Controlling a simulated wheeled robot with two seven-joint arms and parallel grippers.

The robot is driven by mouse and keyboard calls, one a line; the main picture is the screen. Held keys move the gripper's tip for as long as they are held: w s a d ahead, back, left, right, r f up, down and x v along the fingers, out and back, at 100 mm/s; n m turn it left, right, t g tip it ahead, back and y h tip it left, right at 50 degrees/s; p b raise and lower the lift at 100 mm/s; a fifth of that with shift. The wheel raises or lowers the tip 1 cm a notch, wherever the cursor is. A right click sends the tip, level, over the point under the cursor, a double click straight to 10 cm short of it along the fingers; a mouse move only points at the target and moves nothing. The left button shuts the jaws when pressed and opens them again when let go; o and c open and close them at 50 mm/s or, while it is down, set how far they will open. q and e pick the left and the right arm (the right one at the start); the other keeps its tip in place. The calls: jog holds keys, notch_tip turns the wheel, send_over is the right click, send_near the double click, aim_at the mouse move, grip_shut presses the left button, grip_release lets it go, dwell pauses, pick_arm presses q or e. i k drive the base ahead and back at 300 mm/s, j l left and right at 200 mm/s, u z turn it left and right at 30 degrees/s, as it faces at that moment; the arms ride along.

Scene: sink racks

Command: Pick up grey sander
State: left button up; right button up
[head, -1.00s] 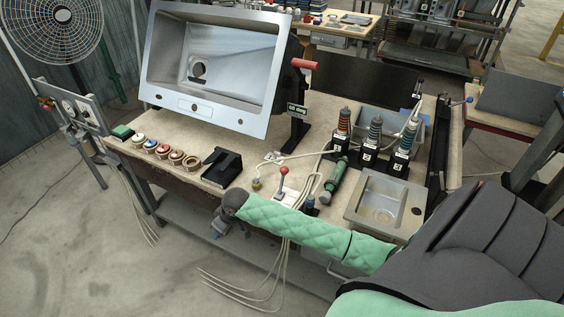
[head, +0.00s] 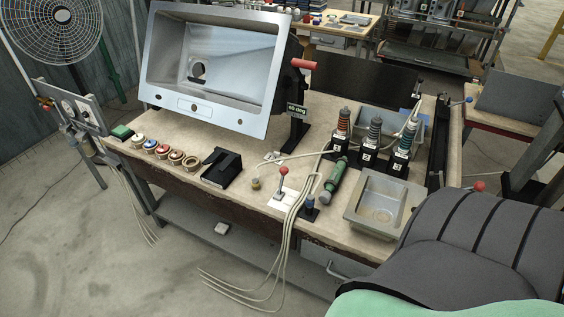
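Three upright tools with ribbed, coloured upper parts stand in black numbered holders at the right of the workbench. The middle one, with a grey upper part, looks like the grey sander (head: 374,133). A red-orange tool (head: 343,124) stands to its left and a teal tool (head: 405,138) to its right. All three are in their holders with nothing touching them. Neither of my grippers is in view.
A green cylindrical tool (head: 335,178) lies in front of the holders, beside a small metal basin (head: 384,199). A large tilted sink (head: 212,70) stands at the back left of the workbench (head: 245,205). A red-knobbed lever (head: 283,183) and loose cables are at the front edge.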

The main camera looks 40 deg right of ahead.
aim_at(371, 143)
jog(key=z, duration=1.95)
